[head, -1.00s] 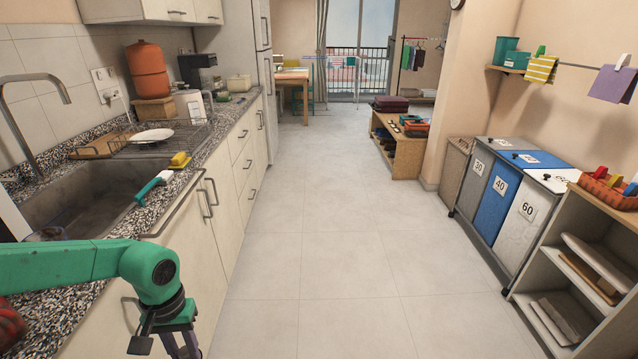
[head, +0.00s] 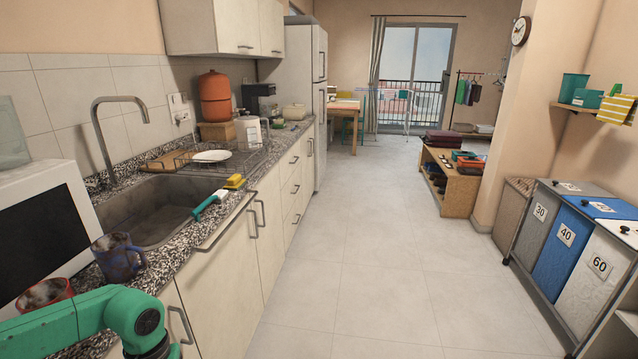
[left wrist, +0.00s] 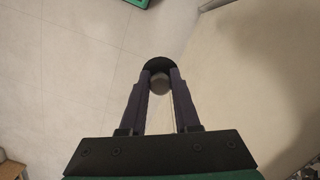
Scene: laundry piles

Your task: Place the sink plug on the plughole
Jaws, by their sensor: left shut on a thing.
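A dark round sink plug (left wrist: 160,65) shows in the left wrist view between the fingertips of my left gripper (left wrist: 160,82). The gripper is shut on it, over the pale floor and cabinet front. In the head view my green left arm comes in at the bottom left, in front of the counter, and its fingers are out of the picture. The grey sink (head: 150,208) is set in the speckled counter, beyond the arm. I cannot make out the plughole in the basin. My right gripper is in neither view.
A blue mug (head: 120,258) and a red mug (head: 47,293) stand on the near counter beside a white microwave (head: 45,225). A teal-handled brush (head: 208,204) lies on the sink's front edge, near a yellow sponge (head: 234,181). The floor (head: 350,250) is clear.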

